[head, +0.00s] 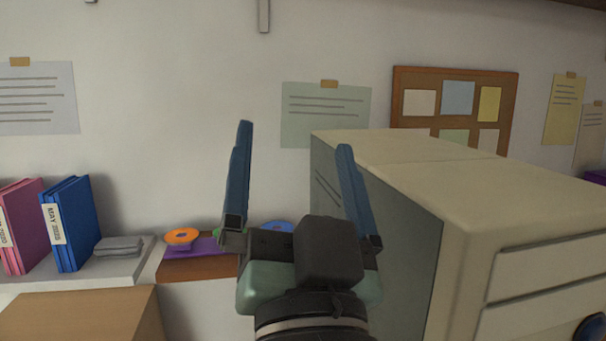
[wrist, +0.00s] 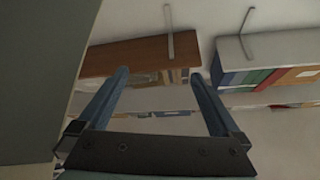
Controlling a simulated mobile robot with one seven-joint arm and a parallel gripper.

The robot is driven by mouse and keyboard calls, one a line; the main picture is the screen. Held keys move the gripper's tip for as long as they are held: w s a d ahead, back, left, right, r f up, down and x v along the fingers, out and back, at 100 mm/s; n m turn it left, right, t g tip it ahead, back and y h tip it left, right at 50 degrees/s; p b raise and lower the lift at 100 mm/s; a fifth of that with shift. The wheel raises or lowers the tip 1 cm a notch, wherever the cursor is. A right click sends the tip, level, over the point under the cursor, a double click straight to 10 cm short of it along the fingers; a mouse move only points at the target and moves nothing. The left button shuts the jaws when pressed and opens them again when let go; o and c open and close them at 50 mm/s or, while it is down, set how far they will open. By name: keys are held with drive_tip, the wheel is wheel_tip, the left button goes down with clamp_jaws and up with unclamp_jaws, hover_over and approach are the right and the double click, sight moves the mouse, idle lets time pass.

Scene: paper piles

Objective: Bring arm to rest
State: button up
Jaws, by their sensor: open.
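My gripper (head: 293,165) points upward in the middle of the head view. Its two blue fingers are spread wide apart with nothing between them. In the wrist view my gripper (wrist: 163,100) also shows open and empty, with wall shelves beyond the fingers. In the head view the beige cabinet (head: 450,190) stands just to the right of my gripper, and the right finger overlaps its side panel. I cannot tell how near the finger is to the panel.
Blue (head: 71,222) and pink binders (head: 24,225) stand on a light surface at left, beside a grey stack (head: 118,246). A brown box (head: 80,313) is at lower left. The wrist view shows a brown shelf (wrist: 135,56).

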drive_tip(key=s+r+n+t+h, duration=0.2)
drive_tip(key=s+r+t, duration=0.1)
drive_tip(key=s+r, duration=0.3)
wheel_tip(320, 180, up, 2)
drive_tip(key=shift+s+d+n, duration=0.2)
drive_tip(key=shift+s+n, duration=0.1)
drive_tip(key=shift+r, duration=0.1)
wheel_tip(320, 180, up, 4)
drive_tip(key=p, duration=0.4)
drive_tip(key=shift+r+p, duration=0.2)
drive_tip(key=shift+p, duration=0.15)
